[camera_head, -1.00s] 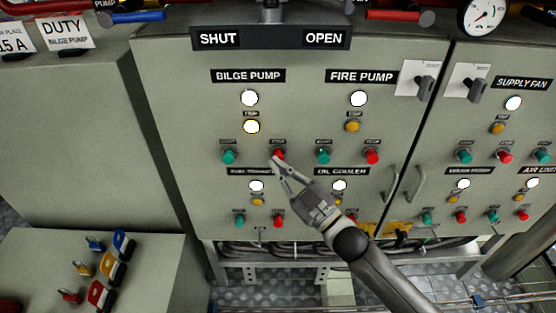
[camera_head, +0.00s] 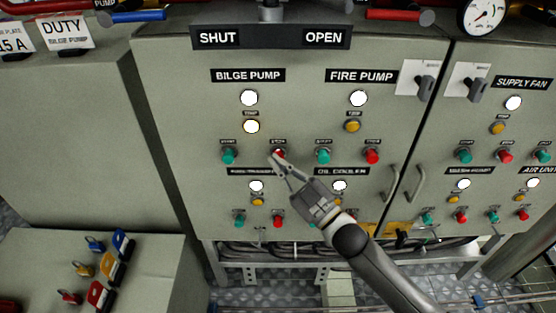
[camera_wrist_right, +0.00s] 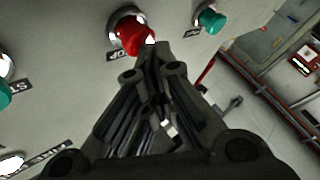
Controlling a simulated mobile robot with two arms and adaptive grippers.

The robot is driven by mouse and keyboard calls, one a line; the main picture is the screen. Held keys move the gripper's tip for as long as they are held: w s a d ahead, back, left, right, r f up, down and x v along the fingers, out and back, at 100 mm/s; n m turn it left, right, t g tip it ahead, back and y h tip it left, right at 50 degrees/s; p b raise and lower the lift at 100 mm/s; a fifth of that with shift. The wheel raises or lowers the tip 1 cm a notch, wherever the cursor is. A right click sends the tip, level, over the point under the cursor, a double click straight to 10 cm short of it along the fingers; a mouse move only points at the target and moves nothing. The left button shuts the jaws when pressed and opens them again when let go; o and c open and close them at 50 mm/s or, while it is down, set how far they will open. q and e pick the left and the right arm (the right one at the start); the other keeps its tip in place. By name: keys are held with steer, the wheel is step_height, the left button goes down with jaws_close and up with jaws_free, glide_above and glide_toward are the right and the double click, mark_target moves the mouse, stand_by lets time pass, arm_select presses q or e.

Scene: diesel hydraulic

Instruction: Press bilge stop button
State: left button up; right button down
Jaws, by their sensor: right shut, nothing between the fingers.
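The bilge pump stop button (camera_head: 279,152) is red and sits under the BILGE PUMP label (camera_head: 248,76), to the right of a green start button (camera_head: 229,156). My right gripper (camera_head: 276,159) is shut and empty, with its tips at the lower part of the red button. In the right wrist view the red button (camera_wrist_right: 132,36) stands straight ahead of the shut fingertips (camera_wrist_right: 151,46), which overlap its lower right edge. I cannot tell whether they touch or press it. My left gripper is not in view.
The fire pump's green button (camera_head: 323,156) and red button (camera_head: 372,156) are to the right. A lower row of lamps and buttons lies below. Door handles (camera_head: 390,181) stick out at the right. Padlocks (camera_head: 112,268) lie on a grey surface at the lower left.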

steer(key=shift+w, duration=0.15)
stand_by(0.4)
steer(key=shift+s+p, duration=0.45)
steer(key=shift+s, duration=0.5)
steer(key=s+p, duration=0.2)
steer(key=s, duration=0.3)
stand_by(0.6)
